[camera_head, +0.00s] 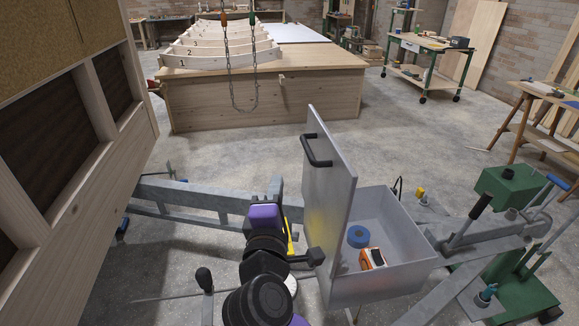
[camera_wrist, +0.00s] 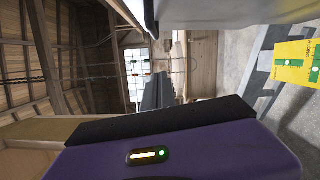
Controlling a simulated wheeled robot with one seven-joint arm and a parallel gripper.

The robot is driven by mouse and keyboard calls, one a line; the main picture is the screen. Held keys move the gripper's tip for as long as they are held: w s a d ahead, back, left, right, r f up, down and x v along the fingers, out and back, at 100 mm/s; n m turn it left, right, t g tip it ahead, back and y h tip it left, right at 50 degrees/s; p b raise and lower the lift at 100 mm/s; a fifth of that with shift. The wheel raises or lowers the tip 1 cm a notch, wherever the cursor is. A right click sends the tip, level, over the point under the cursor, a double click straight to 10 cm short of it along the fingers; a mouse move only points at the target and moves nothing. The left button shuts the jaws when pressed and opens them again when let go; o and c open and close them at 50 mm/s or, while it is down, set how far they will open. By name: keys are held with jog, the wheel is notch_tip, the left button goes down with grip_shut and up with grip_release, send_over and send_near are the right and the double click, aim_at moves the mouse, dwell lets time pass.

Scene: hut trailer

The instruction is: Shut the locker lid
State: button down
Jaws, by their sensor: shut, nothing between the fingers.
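The locker (camera_head: 402,275) is a grey metal box on the trailer frame. Its lid (camera_head: 337,200) stands open, roughly upright, along the box's left side. A black handle (camera_head: 317,151) is on the lid's outer, left-facing side. Inside the locker lie a blue tape roll (camera_head: 358,236) and an orange-and-white item (camera_head: 373,258). My gripper (camera_head: 275,187), with a purple body, is shut and empty to the left of the lid, below the handle's height. In the wrist view its dark fingers (camera_wrist: 158,92) point away, and a pale grey surface, probably the lid (camera_wrist: 230,10), runs along the top.
A tall wood-framed panel (camera_head: 70,150) stands at the left. Grey trailer rails (camera_head: 180,195) run behind my gripper. A green winch-like unit (camera_head: 508,188) stands right of the locker. A yellow label (camera_wrist: 295,62) shows in the wrist view. Open floor (camera_head: 415,135) lies beyond the locker.

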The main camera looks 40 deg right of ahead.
jog(key=w+d+r+p, duration=0.1)
jog(key=w+d+p, duration=0.2)
jog(key=d, duration=0.7)
jog(key=shift+w+d+p, duration=0.2)
jog(key=shift+w+p, duration=0.1)
jog(key=shift+w, duration=0.3)
jog(key=shift+d, duration=0.1)
